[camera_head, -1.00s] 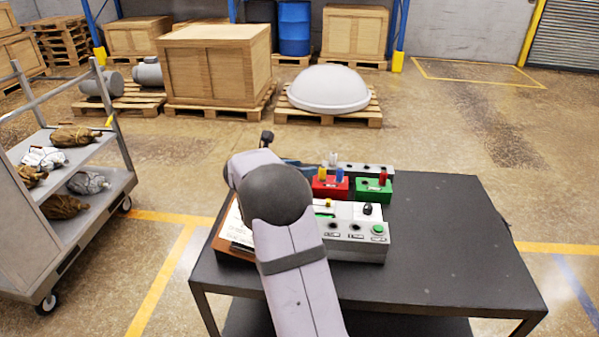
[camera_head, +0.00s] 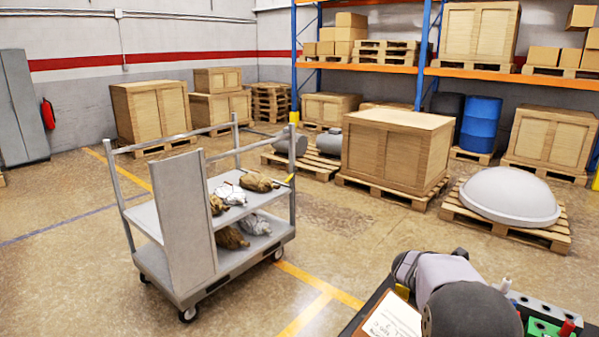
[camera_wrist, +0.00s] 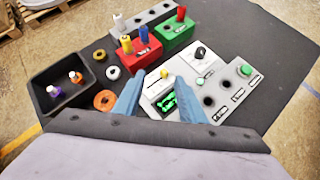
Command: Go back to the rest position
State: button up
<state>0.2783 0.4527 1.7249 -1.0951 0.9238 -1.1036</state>
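My gripper (camera_wrist: 159,78) shows in the wrist view as two blue fingers with a clear gap between them. It is open and holds nothing. The fingers point over the white control box (camera_wrist: 195,68), which has a lit green display and several knobs and buttons. I cannot tell how high above it they are. In the head view my arm is at the lower right, and the gripper itself is hidden.
The dark table (camera_wrist: 262,50) also bears a red block (camera_wrist: 142,55), a green block (camera_wrist: 172,32), a grey socket strip (camera_wrist: 140,24), a black bin (camera_wrist: 64,82) with small bottles, and loose rings (camera_wrist: 104,100). In the head view a trolley (camera_head: 180,215) stands left of the table.

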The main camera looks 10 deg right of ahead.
jog(key=s+a+f+m+y+b, duration=0.1)
jog(key=s+a+f+m+y, duration=0.2)
jog(key=s+a, duration=0.4)
jog(key=s+a+f+m+y+b, duration=0.1)
jog(key=s+a+f+m+y, duration=0.2)
jog(key=a, duration=1)
jog(key=s+a+f+m+g+y+b, duration=0.1)
jog(key=s+a+f+m+y, duration=0.3)
jog(key=s+a+m, duration=0.7)
notch_tip(320, 180, down, 3)
jog(key=shift+s+r, duration=0.1)
jog(key=shift+s, duration=0.15)
